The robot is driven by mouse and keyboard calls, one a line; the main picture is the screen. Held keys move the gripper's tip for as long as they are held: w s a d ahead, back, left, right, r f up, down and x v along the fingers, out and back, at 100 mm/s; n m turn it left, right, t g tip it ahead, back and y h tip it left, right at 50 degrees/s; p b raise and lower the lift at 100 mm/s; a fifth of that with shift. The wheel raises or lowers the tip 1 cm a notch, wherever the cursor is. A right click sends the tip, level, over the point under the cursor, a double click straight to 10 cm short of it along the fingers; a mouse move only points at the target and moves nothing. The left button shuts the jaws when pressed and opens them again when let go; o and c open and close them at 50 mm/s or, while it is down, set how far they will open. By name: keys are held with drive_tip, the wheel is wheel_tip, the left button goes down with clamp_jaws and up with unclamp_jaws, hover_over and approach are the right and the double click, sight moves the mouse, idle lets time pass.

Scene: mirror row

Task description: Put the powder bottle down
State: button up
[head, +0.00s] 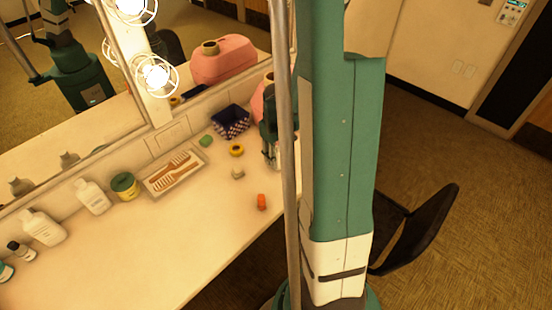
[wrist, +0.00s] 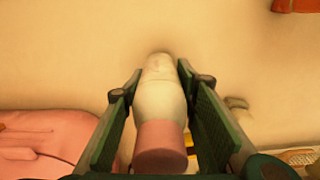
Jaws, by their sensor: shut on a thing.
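My gripper (wrist: 160,72) is shut on the powder bottle (wrist: 160,100), a cream bottle with a pink end facing the wrist camera. One dark green finger lies along each side of it. In the wrist view the bottle's far end is over the bare counter (wrist: 80,40), with a faint shadow there; I cannot tell whether it touches. In the head view my gripper (head: 270,150) is low over the counter (head: 165,240), near its right end, partly hidden by a grey pole. The bottle is hard to make out there.
A pink bag (wrist: 45,145) is close by at lower left. Around my gripper are an orange-red piece (head: 261,202), a cream piece (head: 237,174), a yellow ring (head: 236,150) and a patterned box (head: 231,122). A comb tray (head: 150,184), jar (head: 125,187) and white bottles (head: 92,197) line the mirror.

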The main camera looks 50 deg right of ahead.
drive_tip(key=shift+f, duration=0.3)
drive_tip(key=o, duration=1)
drive_tip(key=shift+o, duration=0.2)
drive_tip(key=shift+r, duration=0.2)
drive_tip(key=shift+r+p, duration=1)
drive_tip(key=shift+r, duration=5)
drive_tip(key=w+a+r+t+h, duration=0.1)
drive_tip(key=a+r+t, duration=0.2)
drive_tip(key=a+r, duration=1.1)
drive_tip(key=s+a+r+t, duration=0.2)
drive_tip(key=s+a, duration=0.1)
drive_tip(key=a, duration=0.7)
drive_tip(key=s+a+r+t+y, duration=0.1)
drive_tip(key=s+a+r+t, duration=0.1)
drive_tip(key=a, duration=0.8)
drive_tip(key=shift+s+r+n, duration=0.4)
drive_tip(key=shift+s+r, duration=0.3)
drive_tip(key=shift+s, duration=0.35)
